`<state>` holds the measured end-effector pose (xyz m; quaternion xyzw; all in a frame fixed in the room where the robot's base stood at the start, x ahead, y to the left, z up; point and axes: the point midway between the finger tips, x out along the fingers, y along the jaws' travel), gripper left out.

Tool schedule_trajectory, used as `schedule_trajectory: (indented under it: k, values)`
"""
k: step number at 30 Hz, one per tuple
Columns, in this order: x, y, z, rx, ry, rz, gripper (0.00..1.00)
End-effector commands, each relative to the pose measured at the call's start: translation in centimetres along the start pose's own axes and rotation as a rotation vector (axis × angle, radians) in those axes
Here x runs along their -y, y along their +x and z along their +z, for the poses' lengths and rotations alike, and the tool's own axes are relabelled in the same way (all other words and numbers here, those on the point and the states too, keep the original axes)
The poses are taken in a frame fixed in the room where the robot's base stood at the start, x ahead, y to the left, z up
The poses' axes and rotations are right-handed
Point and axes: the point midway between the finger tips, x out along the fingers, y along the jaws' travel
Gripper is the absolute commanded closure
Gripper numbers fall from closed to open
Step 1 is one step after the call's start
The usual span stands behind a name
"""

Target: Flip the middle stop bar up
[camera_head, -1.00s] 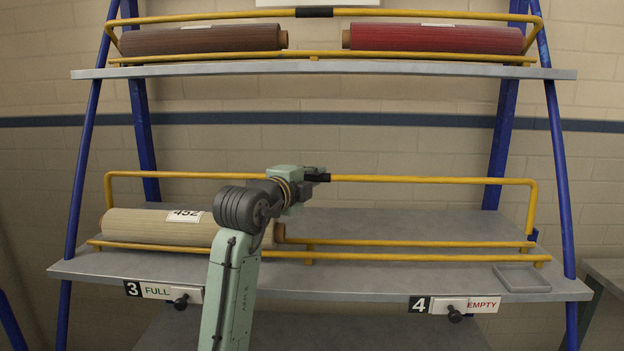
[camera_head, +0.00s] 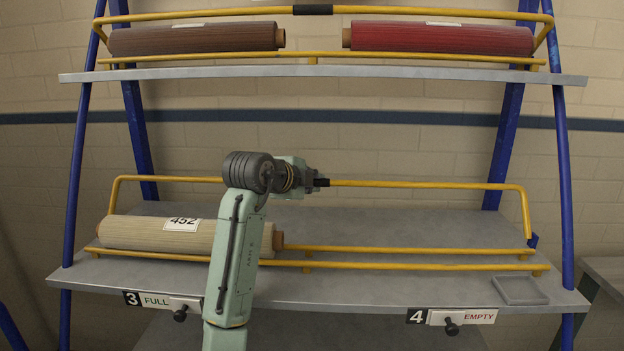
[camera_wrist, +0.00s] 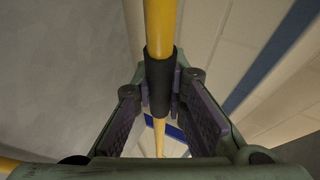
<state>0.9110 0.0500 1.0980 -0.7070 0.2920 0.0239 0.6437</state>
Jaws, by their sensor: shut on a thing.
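The middle stop bar (camera_head: 430,184) is the long yellow rail over the middle shelf (camera_head: 400,216). It stands raised above the shelf, and its bent ends run down toward the shelf's side ends. My gripper (camera_head: 322,182) is at the bar's middle, and my arm partly hides the bar left of it. In the wrist view the jaws (camera_wrist: 160,88) are closed on the black grip sleeve (camera_wrist: 160,85) of the yellow bar, one finger on each side.
A beige roll labelled 452 (camera_head: 150,234) lies at the left of the middle shelf, behind a fixed lower yellow rail (camera_head: 420,266). The shelf's right side is bare except for a small grey tray (camera_head: 520,289). Brown (camera_head: 190,40) and red (camera_head: 440,39) rolls lie above.

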Motion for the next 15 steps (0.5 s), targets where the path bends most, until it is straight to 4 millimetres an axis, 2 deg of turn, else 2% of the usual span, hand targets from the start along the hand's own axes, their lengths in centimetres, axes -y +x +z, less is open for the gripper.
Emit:
schedule_trajectory:
  k: [9, 10, 15]
  values:
    - [-0.11, 0.04, 0.01, -0.001, 0.001, 0.003, 1.00]
    - [-0.12, 0.04, 0.01, -0.001, 0.001, 0.003, 0.85]
    - [-0.11, 0.05, 0.01, -0.001, 0.001, 0.003, 0.74]
